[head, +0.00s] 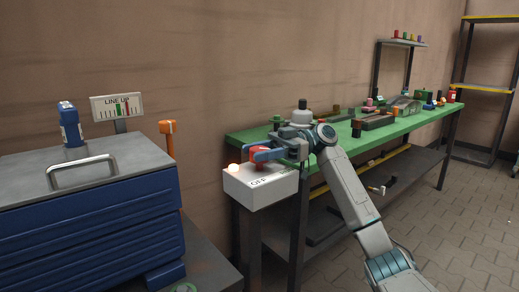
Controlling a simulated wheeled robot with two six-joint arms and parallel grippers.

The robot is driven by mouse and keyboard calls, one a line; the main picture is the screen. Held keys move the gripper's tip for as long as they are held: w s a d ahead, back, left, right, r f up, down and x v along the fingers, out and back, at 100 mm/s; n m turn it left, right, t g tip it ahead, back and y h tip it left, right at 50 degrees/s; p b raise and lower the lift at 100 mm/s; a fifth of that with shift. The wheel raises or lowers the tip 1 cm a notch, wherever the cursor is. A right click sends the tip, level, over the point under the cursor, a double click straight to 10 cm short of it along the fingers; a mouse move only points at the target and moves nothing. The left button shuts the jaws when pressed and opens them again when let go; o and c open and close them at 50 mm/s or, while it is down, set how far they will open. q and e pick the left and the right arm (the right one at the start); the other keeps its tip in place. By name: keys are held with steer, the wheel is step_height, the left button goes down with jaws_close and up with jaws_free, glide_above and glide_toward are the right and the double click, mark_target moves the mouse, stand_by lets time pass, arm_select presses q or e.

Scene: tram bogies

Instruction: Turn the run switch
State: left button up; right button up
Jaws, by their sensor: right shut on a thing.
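The run switch is a red knob (262,157) on top of a white box (258,187). The box has "OFF" lettering on its top and a glowing round lamp (233,168) at its left corner. My right gripper (259,154) is over the box and shut on the red knob, whose shape is partly hidden by the fingers. The right arm reaches in from the lower right. My left gripper is not in view.
A green-topped workbench (345,145) with several small parts stands behind the arm. Paved floor at the right is clear.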

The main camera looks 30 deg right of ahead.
steer(key=shift+n+g, duration=0.5)
steer(key=shift+g, duration=0.3)
steer(key=o, duration=1)
steer(key=shift+d, duration=0.1)
steer(key=d+p, duration=0.1)
steer(key=d, duration=0.9)
steer(key=shift+d+p, duration=0.3)
steer(key=shift+f, duration=0.15)
